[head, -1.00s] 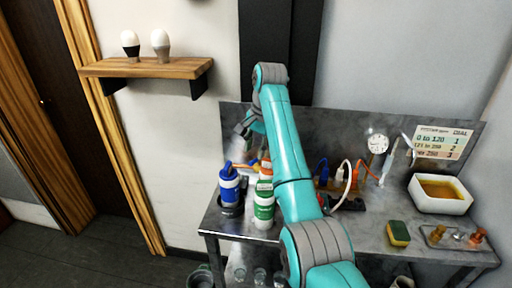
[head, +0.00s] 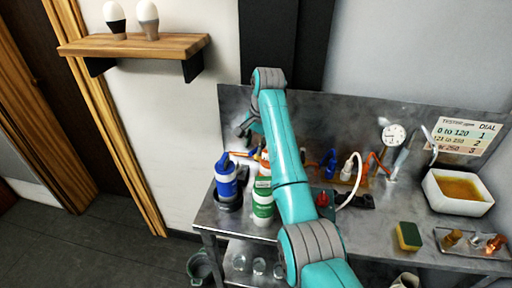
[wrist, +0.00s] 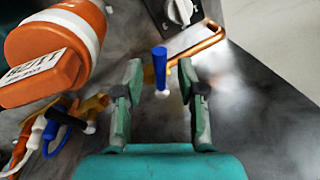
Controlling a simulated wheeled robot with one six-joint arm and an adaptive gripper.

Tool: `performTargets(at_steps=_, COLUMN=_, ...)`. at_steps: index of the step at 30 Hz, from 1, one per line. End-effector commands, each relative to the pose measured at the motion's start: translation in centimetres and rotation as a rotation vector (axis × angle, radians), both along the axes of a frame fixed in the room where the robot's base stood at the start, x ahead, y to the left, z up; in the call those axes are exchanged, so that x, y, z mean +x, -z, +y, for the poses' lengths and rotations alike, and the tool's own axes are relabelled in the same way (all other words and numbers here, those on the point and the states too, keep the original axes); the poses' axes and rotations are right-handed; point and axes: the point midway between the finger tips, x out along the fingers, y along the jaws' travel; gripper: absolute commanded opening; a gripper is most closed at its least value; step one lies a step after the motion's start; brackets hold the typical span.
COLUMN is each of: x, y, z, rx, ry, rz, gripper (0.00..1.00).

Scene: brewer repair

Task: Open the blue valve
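The blue valve handle (wrist: 160,68) shows in the wrist view as an upright blue lever on a small white stem, beside a copper pipe (wrist: 205,38). My gripper (wrist: 160,84) is open, with one finger on each side of the blue handle. Gaps show between the handle and both fingers, and nothing is gripped. In the head view my gripper (head: 246,126) is small and partly hidden by my arm near the back panel. I cannot make out the blue valve there.
An orange canister (wrist: 52,48) stands close to the left finger. Blue, white and orange cables (wrist: 52,130) lie below it. A white dial (wrist: 180,10) is above. Blue (head: 226,182) and green-white (head: 263,205) bottles stand at the bench's left; a sponge (head: 408,236) lies right.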

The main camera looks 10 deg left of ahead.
Motion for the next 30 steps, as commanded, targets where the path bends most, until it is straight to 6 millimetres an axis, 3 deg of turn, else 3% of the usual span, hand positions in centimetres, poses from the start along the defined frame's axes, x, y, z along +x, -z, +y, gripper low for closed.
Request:
performTargets(at_steps=6, x=-0.5, y=2.0, z=0.7, rx=0.0, ry=-0.001, rz=0.0, gripper=0.39)
performTargets(at_steps=16, x=-0.5, y=2.3, z=0.8, rx=0.0, ry=-0.001, rz=0.0, gripper=0.39)
performTargets(at_steps=17, x=-0.5, y=2.3, z=0.8, rx=0.0, ry=0.0, rz=0.0, gripper=0.37)
performTargets(at_steps=21, x=-0.5, y=2.3, z=0.8, rx=0.0, ry=0.0, rz=0.0, gripper=0.02)
performTargets(at_steps=30, x=-0.5, y=2.3, z=0.9, rx=0.0, ry=0.0, rz=0.0, gripper=0.0)
